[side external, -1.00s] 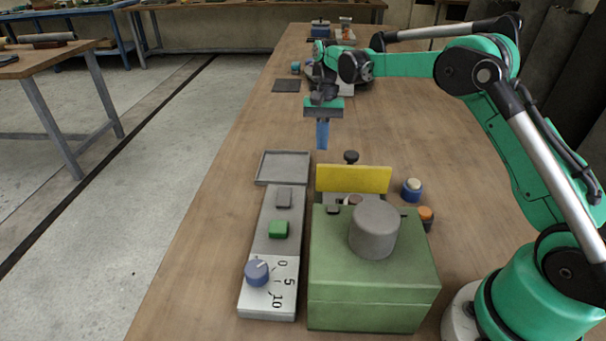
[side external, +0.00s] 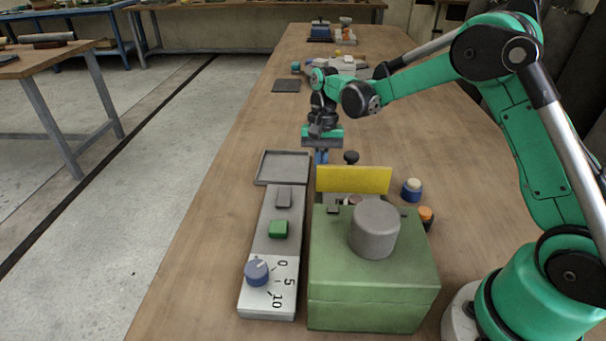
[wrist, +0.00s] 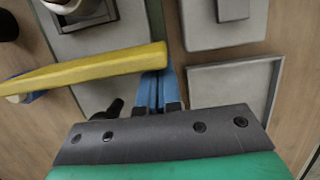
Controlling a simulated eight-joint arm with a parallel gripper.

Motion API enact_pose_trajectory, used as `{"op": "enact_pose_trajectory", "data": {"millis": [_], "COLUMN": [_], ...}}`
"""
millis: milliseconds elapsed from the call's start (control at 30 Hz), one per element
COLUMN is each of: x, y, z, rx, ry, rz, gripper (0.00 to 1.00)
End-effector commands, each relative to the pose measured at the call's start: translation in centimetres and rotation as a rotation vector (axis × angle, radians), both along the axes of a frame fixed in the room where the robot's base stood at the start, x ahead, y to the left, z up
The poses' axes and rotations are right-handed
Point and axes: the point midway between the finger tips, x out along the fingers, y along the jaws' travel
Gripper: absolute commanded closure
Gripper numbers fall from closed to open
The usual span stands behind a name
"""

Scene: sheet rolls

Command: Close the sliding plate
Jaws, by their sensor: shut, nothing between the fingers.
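The sliding plate appears to be the yellow upright plate (side external: 353,179), which stands across a grey base behind the green box (side external: 372,280). In the wrist view the yellow plate (wrist: 90,72) runs from the left to the middle. My gripper (side external: 321,157) is over the far side of the plate, near its left end. Its blue fingers are together and empty, and the plate partly hides their tips in the side view. In the wrist view the fingers (wrist: 158,90) are by the plate's right end; I cannot tell if they touch it.
A black knob (side external: 351,157) stands behind the plate. A grey tray (side external: 283,167) lies to the left, beyond a panel (side external: 268,300) with a green button and blue dial. Blue and orange buttons are at the right. A grey cylinder (side external: 375,230) sits on the green box.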

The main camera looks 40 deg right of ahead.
Motion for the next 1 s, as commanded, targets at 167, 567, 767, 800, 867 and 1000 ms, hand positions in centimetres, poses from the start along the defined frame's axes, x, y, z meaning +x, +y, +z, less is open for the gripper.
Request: {"op": "enact_pose_trajectory", "data": {"millis": [167,567,767,800,867,1000], "x": [-3.1,-9.4,-9.8,-9.8,-9.9,-9.8], "y": [3.2,9.4,9.7,9.8,9.8,9.8], "z": [0.0,0.0,0.0,0.0,0.0,0.0], "rx": [0.001,0.001,0.004,0.005,0.006,0.007], "ry": [0.0,0.002,0.004,0.005,0.005,0.007], "rz": [0.007,0.003,0.003,0.004,0.005,0.006], "gripper": [1.0,1.0,1.0,1.0,1.0,1.0]}}
